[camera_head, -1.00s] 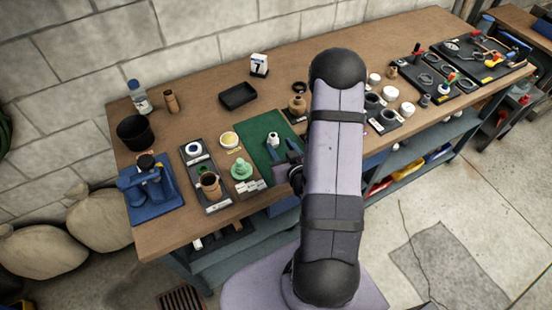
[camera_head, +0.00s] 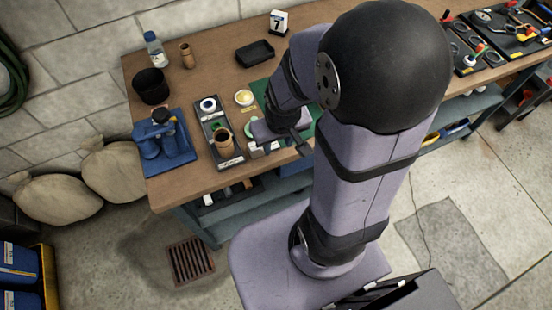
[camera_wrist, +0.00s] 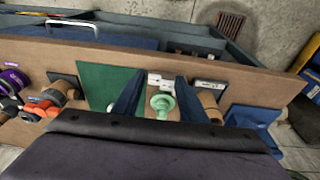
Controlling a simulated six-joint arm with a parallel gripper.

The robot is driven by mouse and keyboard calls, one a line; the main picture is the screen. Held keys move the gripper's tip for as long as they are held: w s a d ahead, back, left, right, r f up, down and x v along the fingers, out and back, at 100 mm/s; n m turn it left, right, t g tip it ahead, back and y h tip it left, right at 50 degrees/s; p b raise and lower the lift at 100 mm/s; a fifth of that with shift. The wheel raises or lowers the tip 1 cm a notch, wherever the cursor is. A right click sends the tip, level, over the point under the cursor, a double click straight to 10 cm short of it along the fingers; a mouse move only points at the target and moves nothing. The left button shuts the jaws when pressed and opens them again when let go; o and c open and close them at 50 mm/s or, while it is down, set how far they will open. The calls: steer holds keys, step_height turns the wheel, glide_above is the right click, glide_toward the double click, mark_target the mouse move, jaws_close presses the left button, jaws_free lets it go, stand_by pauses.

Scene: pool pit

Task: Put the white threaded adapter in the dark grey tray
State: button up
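The dark grey tray (camera_head: 255,53) lies empty near the back of the bench, left of the number 7 sign. My gripper (camera_head: 296,145) is low over the bench's front, near the mat. In the wrist view its two dark blue fingers (camera_wrist: 160,76) are spread, with a green fitting (camera_wrist: 161,104) visible between them. I see nothing held.
A black tray with a brown cup (camera_head: 223,137) and a white ring sits left of the gripper. A blue tool on a blue mat (camera_head: 165,142), a black pot (camera_head: 151,86) and a bottle (camera_head: 156,50) stand farther left. Bench surface around the grey tray is mostly clear.

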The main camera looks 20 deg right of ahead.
steer(key=shift+o, duration=0.5)
steer(key=s+a+r+g, duration=0.2)
steer(key=s+a+r, duration=0.1)
steer(key=s, duration=0.3)
steer(key=shift+r, duration=0.15)
steer(key=shift+a, duration=0.1)
steer(key=w+d+f+n+g+h+b, duration=0.1)
steer(key=w+d+f+n+h+b, duration=0.1)
steer(key=w+d+n+h, duration=0.35)
steer(key=w+d+f+n+h+b, duration=0.1)
steer(key=w+d+f+n+h, duration=0.1)
steer(key=d+n, duration=0.5)
steer(key=w+d+n+t+h, duration=0.1)
steer(key=w+n+t, duration=0.1)
steer(key=w, duration=0.4)
steer(key=w+d+n+t+h+b, duration=0.1)
steer(key=w+n+t+h, duration=0.1)
steer(key=w+n, duration=0.3)
steer(key=w+d+n+t+h+b, duration=0.1)
steer(key=w+n+t, duration=0.1)
steer(key=w+n, duration=0.2)
steer(key=shift+w+d+t, duration=0.15)
steer(key=shift+w+t, duration=0.05)
steer(key=shift+w, duration=0.55)
steer(key=shift+w+d+t, duration=0.15)
steer(key=shift+w+t, duration=0.05)
steer(key=shift+w, duration=0.5)
steer(key=shift+f, duration=1.9)
